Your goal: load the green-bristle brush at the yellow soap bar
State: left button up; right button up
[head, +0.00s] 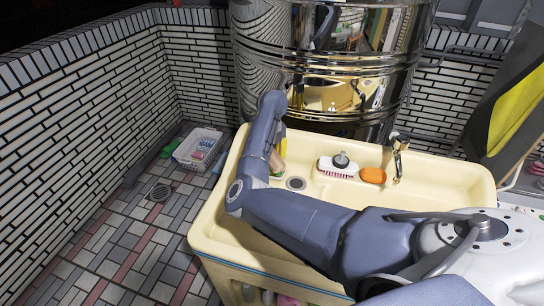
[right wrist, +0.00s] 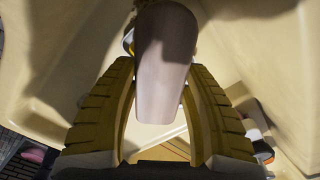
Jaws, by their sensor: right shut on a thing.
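My right gripper (right wrist: 162,78) is shut on a pale, smooth, rounded piece (right wrist: 165,50), which could be a brush handle; no bristles show on it. In the head view my right arm reaches across the sink, and the gripper (head: 279,146) is mostly hidden behind it, with a tan bit of the held piece showing inside the left of the basin. An orange soap bar (head: 373,175) lies in the sink near the tap. My left gripper is not in view.
The cream sink (head: 440,172) has a drain (head: 295,183). A white brush with red bristles (head: 338,167) lies left of the orange soap, and a tap (head: 398,155) stands right of it. A shiny metal drum (head: 330,70) stands behind. A white basket (head: 200,148) is on the floor.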

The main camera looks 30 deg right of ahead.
jog(key=shift+f, duration=0.55)
dwell(1.2)
jog(key=shift+r, duration=3.55)
jog(key=shift+f, duration=3.45)
jog(key=shift+r, duration=0.1)
